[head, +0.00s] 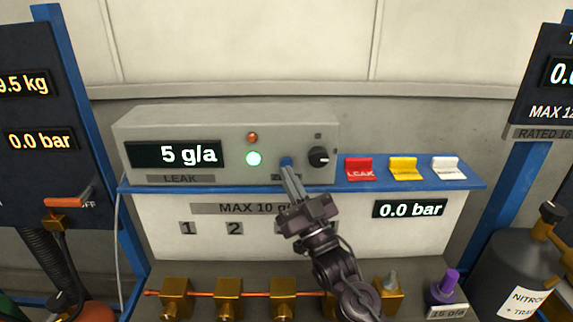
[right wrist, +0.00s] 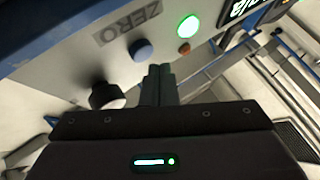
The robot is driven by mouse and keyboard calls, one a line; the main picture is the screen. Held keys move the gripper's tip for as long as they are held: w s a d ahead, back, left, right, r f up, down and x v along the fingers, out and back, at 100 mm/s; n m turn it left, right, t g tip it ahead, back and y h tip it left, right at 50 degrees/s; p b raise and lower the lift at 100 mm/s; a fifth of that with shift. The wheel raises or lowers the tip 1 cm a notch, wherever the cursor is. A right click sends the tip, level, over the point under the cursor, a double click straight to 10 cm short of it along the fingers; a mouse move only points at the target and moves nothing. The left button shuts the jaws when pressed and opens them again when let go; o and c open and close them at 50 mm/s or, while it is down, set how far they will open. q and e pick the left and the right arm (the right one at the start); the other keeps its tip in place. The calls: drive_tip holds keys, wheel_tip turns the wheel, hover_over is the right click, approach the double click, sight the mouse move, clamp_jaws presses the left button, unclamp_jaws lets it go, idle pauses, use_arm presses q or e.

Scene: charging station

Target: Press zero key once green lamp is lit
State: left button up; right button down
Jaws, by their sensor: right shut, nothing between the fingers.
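The grey leak detector box (head: 225,118) stands on the blue shelf, and its display (head: 174,154) reads 5 g/a. Its green lamp (head: 253,158) glows brightly; it also shows lit in the right wrist view (right wrist: 188,27). The blue round zero key (right wrist: 140,50) sits beside the ZERO label (right wrist: 127,22). My right gripper (head: 287,167) is shut and empty, with its fingertips close in front of the key, partly covering it in the head view. In the right wrist view the fingertips (right wrist: 158,70) appear just beside the key; contact cannot be told. My left gripper is out of view.
A black knob (head: 318,157) is right of the key, and an orange lamp (head: 252,137) is above the green one. Red (head: 360,169), yellow (head: 404,168) and white (head: 448,168) tags stand on the shelf (head: 470,184). Brass valves (head: 228,298) line the bench below.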

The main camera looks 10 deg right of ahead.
drive_tip(key=shift+w, duration=0.1)
idle(0.7)
drive_tip(key=shift+w+d, duration=0.1)
drive_tip(key=shift+w, duration=0.2)
drive_tip(key=shift+w, duration=0.4)
idle(0.7)
drive_tip(key=shift+s, duration=0.85)
drive_tip(key=shift+s+a+p, duration=0.2)
drive_tip(key=shift+s, duration=0.6)
drive_tip(key=shift+s+a+p, duration=0.15)
drive_tip(key=shift+s+a, duration=0.05)
drive_tip(key=shift+s, duration=0.65)
drive_tip(key=shift+s+a+p, duration=0.2)
drive_tip(key=shift+s, duration=0.6)
drive_tip(key=shift+r, duration=0.1)
